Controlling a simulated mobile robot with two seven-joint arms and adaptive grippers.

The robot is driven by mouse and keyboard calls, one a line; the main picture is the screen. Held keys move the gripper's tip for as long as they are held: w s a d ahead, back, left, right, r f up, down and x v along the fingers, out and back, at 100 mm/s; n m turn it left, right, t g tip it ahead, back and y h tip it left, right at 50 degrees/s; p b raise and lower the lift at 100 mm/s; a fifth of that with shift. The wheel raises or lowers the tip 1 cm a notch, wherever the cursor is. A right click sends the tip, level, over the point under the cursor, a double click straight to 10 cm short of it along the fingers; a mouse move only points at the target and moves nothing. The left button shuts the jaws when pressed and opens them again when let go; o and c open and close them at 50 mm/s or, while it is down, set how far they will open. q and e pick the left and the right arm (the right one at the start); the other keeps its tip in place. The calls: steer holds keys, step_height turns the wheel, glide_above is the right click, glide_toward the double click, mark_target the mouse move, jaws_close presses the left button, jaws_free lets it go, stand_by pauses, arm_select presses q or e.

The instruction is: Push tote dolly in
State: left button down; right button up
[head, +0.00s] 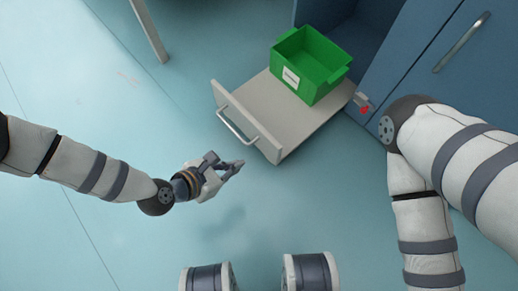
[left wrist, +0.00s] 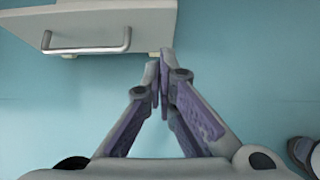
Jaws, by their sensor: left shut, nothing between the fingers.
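The tote dolly (head: 247,112) is a low grey platform with an upright front panel and a metal bar handle (head: 238,128). It sticks out from an open bay in the blue cabinet. A green tote (head: 318,92) with a white label sits on it. My left gripper (head: 238,164) is shut and empty, in front of the panel's lower end and apart from it. My right gripper is not in view; only the right arm shows.
The blue cabinet (head: 425,50) stands at the upper right, with a closed door and bar handle (head: 462,42). A small red-tipped latch-like part (head: 364,109) is beside the bay opening. A table leg (head: 148,30) stands at the upper left. The floor (head: 90,225) left of the dolly is clear.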

arm_select(q)
steer(key=b, duration=0.3)
glide_toward(272, 148)
step_height(272, 148, down, 3)
steer(key=shift+w+d+f, duration=0.1)
steer(key=shift+w+d, duration=0.4)
steer(key=shift+d, duration=0.25)
steer(key=shift+w+d+f, duration=0.1)
steer(key=shift+w+d, duration=0.4)
steer(key=shift+d, duration=0.2)
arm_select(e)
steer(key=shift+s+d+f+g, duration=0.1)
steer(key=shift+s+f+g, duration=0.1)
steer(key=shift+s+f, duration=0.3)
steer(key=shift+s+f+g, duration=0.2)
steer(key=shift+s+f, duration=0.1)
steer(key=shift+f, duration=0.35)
arm_select(q)
steer(key=shift+w+d, duration=0.1)
